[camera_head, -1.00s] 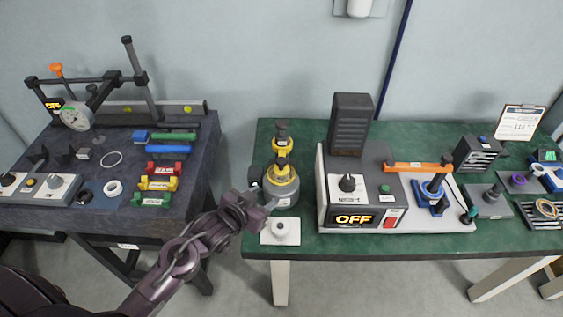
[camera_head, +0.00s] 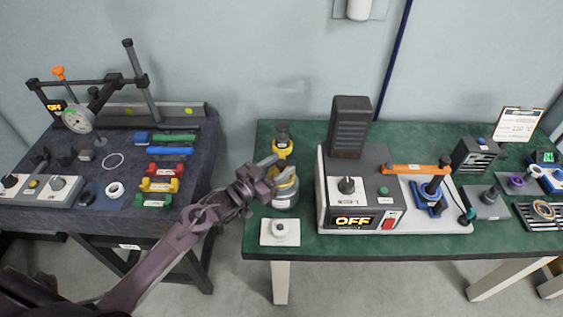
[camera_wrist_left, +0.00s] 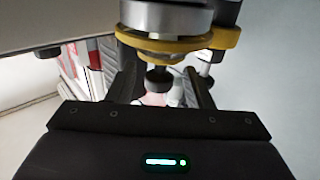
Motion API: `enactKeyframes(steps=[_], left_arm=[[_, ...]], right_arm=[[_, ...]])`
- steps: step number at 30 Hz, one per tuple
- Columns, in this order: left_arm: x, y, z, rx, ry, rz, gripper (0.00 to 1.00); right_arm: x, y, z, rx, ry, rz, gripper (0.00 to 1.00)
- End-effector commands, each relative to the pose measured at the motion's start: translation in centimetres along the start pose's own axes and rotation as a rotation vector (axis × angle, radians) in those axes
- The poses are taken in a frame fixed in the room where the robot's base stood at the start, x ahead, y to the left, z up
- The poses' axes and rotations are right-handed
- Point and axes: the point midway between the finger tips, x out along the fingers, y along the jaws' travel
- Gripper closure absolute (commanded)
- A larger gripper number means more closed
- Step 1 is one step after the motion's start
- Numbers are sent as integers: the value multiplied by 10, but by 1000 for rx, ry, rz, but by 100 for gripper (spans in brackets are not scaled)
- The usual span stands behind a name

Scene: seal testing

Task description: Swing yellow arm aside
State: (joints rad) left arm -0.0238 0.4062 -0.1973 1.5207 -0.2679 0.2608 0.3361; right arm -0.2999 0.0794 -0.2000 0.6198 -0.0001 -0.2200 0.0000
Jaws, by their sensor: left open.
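The yellow arm (camera_head: 283,148) belongs to a grey, silver and black device at the left end of the green table. It shows up close in the left wrist view as a yellow band (camera_wrist_left: 190,43) under a silver cylinder, with a dark knob (camera_wrist_left: 158,80) hanging below. My left gripper (camera_head: 272,167) is open at the device. In the wrist view, its two dark fingers stand on either side of the knob. Whether they touch it I cannot tell. The gripper covers part of the device in the head view. My right gripper is not in view.
A grey machine (camera_head: 350,165) with an OFF display and an orange arm (camera_head: 415,169) stands right of the device. A white plate with a knob (camera_head: 280,231) lies at the front edge. A gap separates the green table from the dark table (camera_head: 100,220) with several parts.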

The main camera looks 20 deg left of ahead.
Motion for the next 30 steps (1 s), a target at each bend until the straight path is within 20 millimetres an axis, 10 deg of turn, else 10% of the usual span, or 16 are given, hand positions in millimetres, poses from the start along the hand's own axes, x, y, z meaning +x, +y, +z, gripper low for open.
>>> enactKeyframes(steps=[12, 23, 30], left_arm=[[12, 1, 0, 0, -1, 1, 53], [12, 1, 0, 0, -1, 1, 99], [11, 0, 0, 0, -1, 2, 100]], right_arm=[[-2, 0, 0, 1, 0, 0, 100], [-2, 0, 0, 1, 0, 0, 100], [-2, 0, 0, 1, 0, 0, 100]])
